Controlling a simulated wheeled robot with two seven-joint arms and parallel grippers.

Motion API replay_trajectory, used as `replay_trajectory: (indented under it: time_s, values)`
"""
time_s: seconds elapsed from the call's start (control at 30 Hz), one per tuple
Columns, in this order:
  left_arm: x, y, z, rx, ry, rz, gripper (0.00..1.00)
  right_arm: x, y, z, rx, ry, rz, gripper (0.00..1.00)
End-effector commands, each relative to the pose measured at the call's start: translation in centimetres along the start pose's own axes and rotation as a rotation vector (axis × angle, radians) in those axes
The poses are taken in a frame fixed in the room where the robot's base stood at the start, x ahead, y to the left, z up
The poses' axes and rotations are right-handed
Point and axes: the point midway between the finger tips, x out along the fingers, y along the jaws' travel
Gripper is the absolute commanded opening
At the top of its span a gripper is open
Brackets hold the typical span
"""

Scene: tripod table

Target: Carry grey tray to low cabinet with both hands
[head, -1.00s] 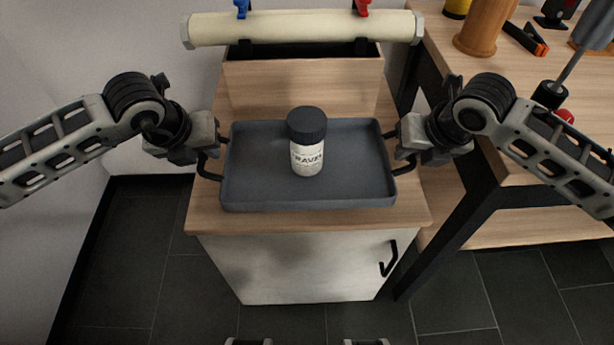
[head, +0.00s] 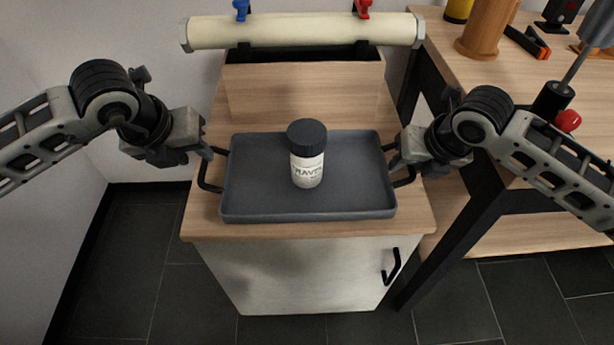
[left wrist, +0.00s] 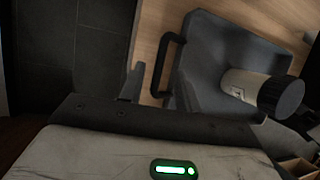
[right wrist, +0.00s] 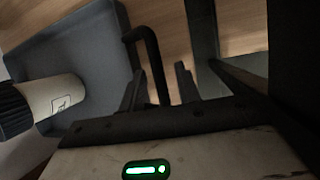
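The grey tray (head: 260,205) rests level on the wooden top of the low cabinet (head: 410,212). A white bottle with a dark lid (head: 307,165) stands upright in it. Black handles stick out at its left (head: 205,180) and right (head: 405,180) ends. My left gripper (head: 214,153) is open at the left handle; in the left wrist view, the handle (left wrist: 163,62) lies between its spread fingers. My right gripper (head: 390,155) is open at the right handle; in the right wrist view, its fingers are apart with the handle (right wrist: 156,60) between them. Neither visibly clamps its handle.
A wooden box (head: 300,90) and a cream roll (head: 300,30) stand behind the tray. A workbench (head: 450,60) with tools is close on the right, its black leg (head: 440,235) beside the cabinet. A wall is on the left. Dark floor (head: 130,260) is clear at front left.

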Motion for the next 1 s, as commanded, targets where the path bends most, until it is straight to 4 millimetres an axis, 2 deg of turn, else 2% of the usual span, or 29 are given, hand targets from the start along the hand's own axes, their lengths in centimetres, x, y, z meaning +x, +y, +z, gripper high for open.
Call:
replay_trajectory:
  time_s: [0.1, 0.23, 0.4, 0.53, 0.67, 1.0]
  values:
    - [-2.7, 0.0, 0.1, 0.0, -0.006, 0.0, 0.33, 0.0, 0.0, 0.0, 0.0, 0.0, 0.0, 0.33]
    - [-4.9, 0.0, 0.1, 0.0, -0.003, 0.001, 0.33, 0.0, 0.0, 0.0, 0.0, 0.0, 0.0, 0.33]
    - [-6.5, 0.0, 0.0, -0.001, -0.001, 0.001, 0.33, 0.0, 0.0, 0.0, 0.0, 0.0, 0.0, 0.33]
    - [-6.8, 0.0, 0.0, -0.001, 0.0, 0.001, 0.33, -0.8, 0.0, 0.1, 0.0, -0.003, 0.0, 0.33]
    - [-6.8, 0.0, 0.0, -0.001, 0.0, 0.001, 0.33, -3.0, 0.0, 0.1, -0.003, -0.005, -0.001, 0.33]
    - [-6.8, 0.0, 0.0, -0.001, 0.0, 0.001, 0.33, -9.9, 0.0, 0.1, -0.002, -0.005, -0.001, 0.33]
